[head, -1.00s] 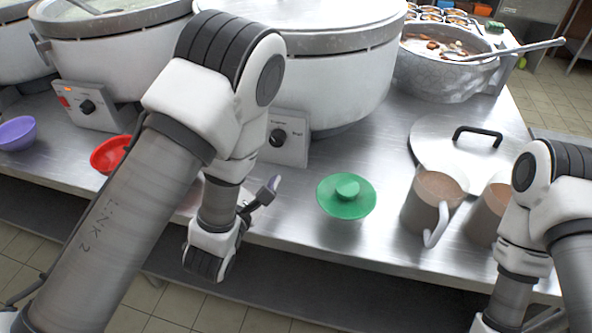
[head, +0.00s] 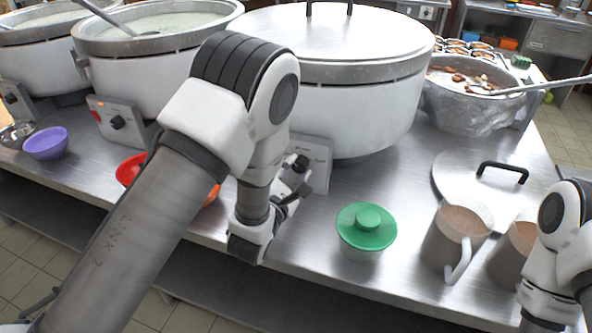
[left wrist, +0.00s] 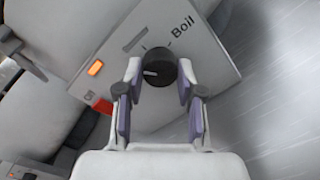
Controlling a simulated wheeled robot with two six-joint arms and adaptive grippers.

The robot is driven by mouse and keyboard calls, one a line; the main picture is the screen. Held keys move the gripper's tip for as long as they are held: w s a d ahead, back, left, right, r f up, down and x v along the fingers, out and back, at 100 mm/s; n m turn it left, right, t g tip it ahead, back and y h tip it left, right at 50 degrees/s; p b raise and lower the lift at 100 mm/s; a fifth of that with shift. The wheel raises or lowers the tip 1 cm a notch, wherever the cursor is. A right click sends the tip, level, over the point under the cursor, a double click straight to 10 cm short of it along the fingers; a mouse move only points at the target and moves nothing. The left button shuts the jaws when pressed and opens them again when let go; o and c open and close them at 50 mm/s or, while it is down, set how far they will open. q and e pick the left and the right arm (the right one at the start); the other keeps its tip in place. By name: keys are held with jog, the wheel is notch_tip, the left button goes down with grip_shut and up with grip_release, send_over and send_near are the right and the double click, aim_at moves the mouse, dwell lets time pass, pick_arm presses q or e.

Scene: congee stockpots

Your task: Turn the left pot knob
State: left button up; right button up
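The lidded white pot (head: 365,105) has a control panel (head: 320,165) with a black knob (head: 301,163). My left gripper (head: 297,182) is at this panel, and my left arm hides part of it. The knob's white mark points left, away from the word "Boil". An orange light and a red switch show beside it. Another pot (head: 150,70) to the left has its own knob (head: 117,122). My right gripper is out of view.
A green-lidded bowl (head: 366,228), brown jugs (head: 456,235) and a loose pot lid (head: 470,180) stand right of my left gripper. A red bowl (head: 130,168) and a purple bowl (head: 46,143) are to the left. Bare steel counter (head: 300,235) lies in front.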

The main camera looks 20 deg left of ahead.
pick_arm(q)
jog(key=shift+c, duration=1)
jog(key=shift+m, duration=0.3)
jog(key=m, duration=0.9)
jog(key=shift+g+y, duration=0.3)
jog(key=m, duration=0.5)
jog(key=m+b, duration=0.1)
jog(key=m, duration=0.4)
jog(key=shift+d+y, duration=0.1)
jog(key=shift+y, duration=0.3)
